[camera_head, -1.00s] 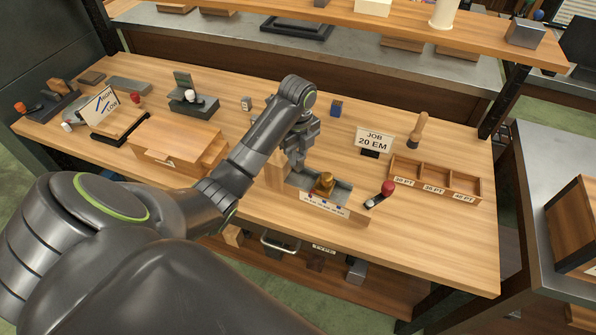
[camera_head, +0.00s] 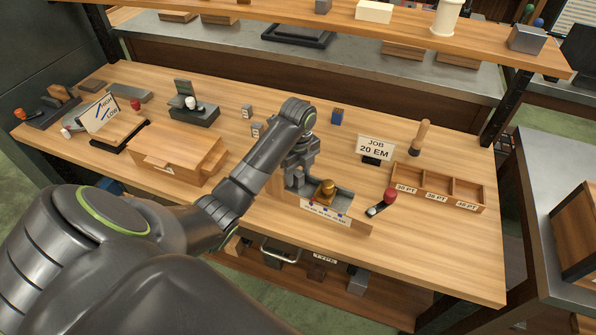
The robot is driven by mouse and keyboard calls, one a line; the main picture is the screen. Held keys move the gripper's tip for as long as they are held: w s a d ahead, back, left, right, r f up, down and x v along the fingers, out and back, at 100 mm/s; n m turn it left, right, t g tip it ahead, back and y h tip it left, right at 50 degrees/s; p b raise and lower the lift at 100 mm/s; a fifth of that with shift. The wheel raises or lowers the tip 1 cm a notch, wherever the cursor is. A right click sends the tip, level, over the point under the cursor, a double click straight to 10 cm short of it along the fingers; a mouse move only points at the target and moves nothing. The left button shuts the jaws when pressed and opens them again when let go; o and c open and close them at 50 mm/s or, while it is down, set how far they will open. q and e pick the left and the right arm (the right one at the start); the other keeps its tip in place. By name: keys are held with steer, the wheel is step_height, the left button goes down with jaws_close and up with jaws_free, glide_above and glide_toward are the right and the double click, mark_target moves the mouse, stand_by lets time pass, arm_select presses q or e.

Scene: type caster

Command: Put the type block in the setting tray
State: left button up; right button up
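My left gripper (camera_head: 296,183) points down at the left end of a grey metal tray (camera_head: 343,194) with a wooden front, near the middle of the bench. Its fingertips are small and partly hidden there, so I cannot tell if they are open or hold anything. A brass knob (camera_head: 326,187) stands in this tray, right of the gripper. Two small labelled grey blocks, one farther back (camera_head: 247,110) and one nearer (camera_head: 257,130), stand left of my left wrist. A wooden tray (camera_head: 438,187) with three compartments, labelled in PT, stands to the right. My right gripper is out of view.
A "JOB 20 EM" sign (camera_head: 375,149) and a small blue block (camera_head: 338,116) stand behind. A wooden box (camera_head: 177,146) is at left. The front right bench top is clear.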

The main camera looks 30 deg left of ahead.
mark_target(298, 173)
arm_select(q)
steer(key=shift+r, duration=0.15)
steer(key=shift+r, duration=0.25)
step_height(298, 173, up, 2)
steer(key=shift+r, duration=0.1)
step_height(298, 173, up, 9)
steer(key=p, duration=0.9)
steer(key=shift+r+p, duration=0.2)
steer(key=shift+p, duration=0.15)
